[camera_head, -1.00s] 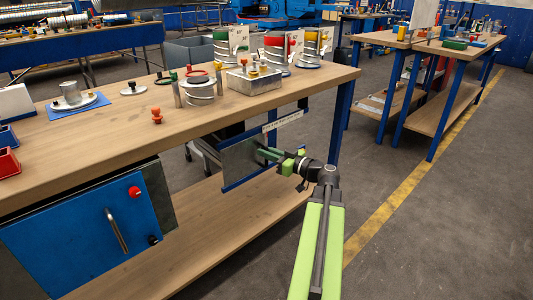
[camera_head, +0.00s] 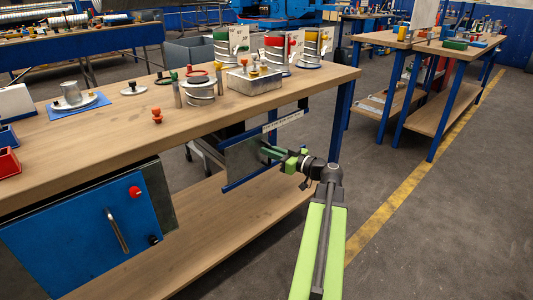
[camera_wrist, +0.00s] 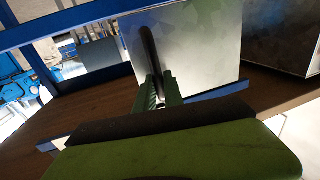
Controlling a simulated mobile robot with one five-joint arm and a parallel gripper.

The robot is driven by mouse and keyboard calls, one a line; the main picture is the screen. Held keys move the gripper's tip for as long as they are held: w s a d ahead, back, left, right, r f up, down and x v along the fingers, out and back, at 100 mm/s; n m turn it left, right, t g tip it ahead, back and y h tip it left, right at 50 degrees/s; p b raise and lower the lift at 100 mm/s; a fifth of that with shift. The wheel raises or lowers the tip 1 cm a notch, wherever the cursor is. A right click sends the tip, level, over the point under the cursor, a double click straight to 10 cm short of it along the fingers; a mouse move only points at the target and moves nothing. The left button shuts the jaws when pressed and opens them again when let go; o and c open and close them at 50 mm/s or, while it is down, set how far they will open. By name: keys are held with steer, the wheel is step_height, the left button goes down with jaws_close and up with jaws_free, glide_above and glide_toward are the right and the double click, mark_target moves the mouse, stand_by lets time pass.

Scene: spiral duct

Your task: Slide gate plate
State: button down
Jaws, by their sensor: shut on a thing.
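The gate plate (camera_head: 242,162) is a grey metal sheet standing upright under the near bench, between blue rails. In the wrist view, the plate (camera_wrist: 210,45) fills the upper middle, with a dark upright bar handle (camera_wrist: 150,50) in front of it. My gripper (camera_head: 270,152) reaches the plate's right part from the right. In the wrist view, the green fingers of my gripper (camera_wrist: 160,88) are closed around the lower part of the handle. The exact contact is partly hidden by the fingers.
A pale scale strip (camera_head: 283,121) runs along the upper rail (camera_head: 307,104), and a lower blue rail (camera_head: 240,181) runs below the plate. A blue box (camera_head: 75,235) with a handle hangs at left. The bench leg (camera_head: 340,120) is close behind my arm. Floor at right is clear.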

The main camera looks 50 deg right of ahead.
steer(key=d, duration=0.2)
steer(key=shift+d, duration=0.4)
steer(key=c, duration=1.5)
jaws_free()
steer(key=shift+s+a, duration=0.1)
steer(key=shift+o, duration=0.2)
steer(key=s+d, duration=0.2)
steer(key=s, duration=1.5)
steer(key=shift+s, duration=0.15)
